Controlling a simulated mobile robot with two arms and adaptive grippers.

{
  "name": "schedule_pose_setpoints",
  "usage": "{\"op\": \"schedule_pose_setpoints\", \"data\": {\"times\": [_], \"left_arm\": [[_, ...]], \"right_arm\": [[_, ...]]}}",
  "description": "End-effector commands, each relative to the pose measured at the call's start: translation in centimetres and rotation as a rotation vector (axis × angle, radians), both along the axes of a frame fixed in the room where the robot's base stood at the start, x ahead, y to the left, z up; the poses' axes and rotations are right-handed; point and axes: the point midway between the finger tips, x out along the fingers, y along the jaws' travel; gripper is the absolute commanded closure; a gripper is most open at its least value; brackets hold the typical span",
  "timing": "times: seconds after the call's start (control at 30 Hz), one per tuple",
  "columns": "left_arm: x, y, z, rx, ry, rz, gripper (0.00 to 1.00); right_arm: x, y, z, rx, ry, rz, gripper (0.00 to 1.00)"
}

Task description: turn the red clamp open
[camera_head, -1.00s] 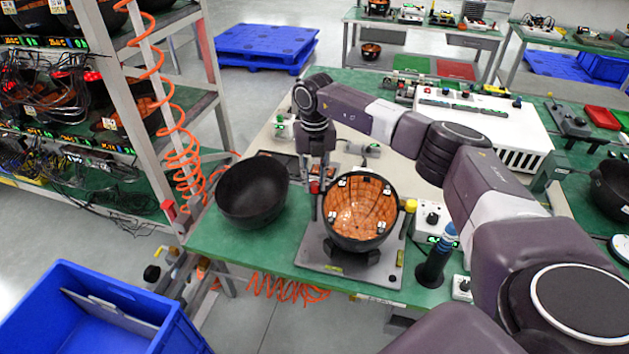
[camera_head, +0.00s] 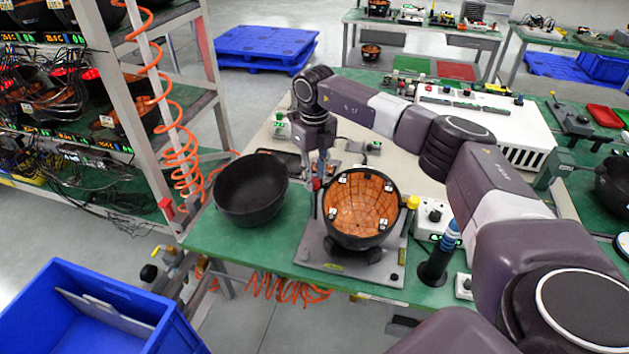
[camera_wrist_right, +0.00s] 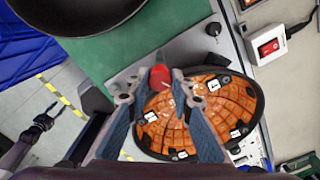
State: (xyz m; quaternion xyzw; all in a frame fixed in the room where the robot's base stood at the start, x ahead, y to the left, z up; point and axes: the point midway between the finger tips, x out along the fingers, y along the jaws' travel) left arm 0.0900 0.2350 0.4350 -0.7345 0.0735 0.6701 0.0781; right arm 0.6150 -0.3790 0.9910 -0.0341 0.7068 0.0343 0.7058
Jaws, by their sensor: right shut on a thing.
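The red clamp (camera_head: 317,184) is at the left edge of a fixture plate (camera_head: 321,256), beside a black bowl lined with orange tiles (camera_head: 361,209). My right gripper (camera_head: 321,173) reaches down onto the clamp from above. In the right wrist view the red clamp (camera_wrist_right: 160,78) sits between the two fingertips of my right gripper (camera_wrist_right: 157,84), which is shut on it. The fingers hide part of the tiled bowl (camera_wrist_right: 205,103). How far the clamp is turned cannot be told.
An empty black bowl (camera_head: 250,190) stands left of the fixture on the green table (camera_head: 225,238). A blue-and-black upright tool (camera_head: 440,255) and a small control box (camera_head: 432,217) stand to the right. A rack (camera_head: 190,105) is at left, a blue crate (camera_head: 95,310) below.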

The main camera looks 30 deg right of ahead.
Motion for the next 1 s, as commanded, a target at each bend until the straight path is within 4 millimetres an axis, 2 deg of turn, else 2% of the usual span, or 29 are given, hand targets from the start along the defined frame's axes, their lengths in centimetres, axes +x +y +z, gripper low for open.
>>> {"op": "schedule_pose_setpoints", "data": {"times": [0.4,1.0], "left_arm": [[0.0,0.0,-1.6,0.0,0.0,0.0,0.6],[0.0,0.0,-2.8,0.0,0.0,0.0,0.6]], "right_arm": [[0.1,-0.1,0.0,0.0,-0.004,0.394,1.0],[0.2,-0.2,0.1,-0.001,-0.005,0.899,1.0]]}}
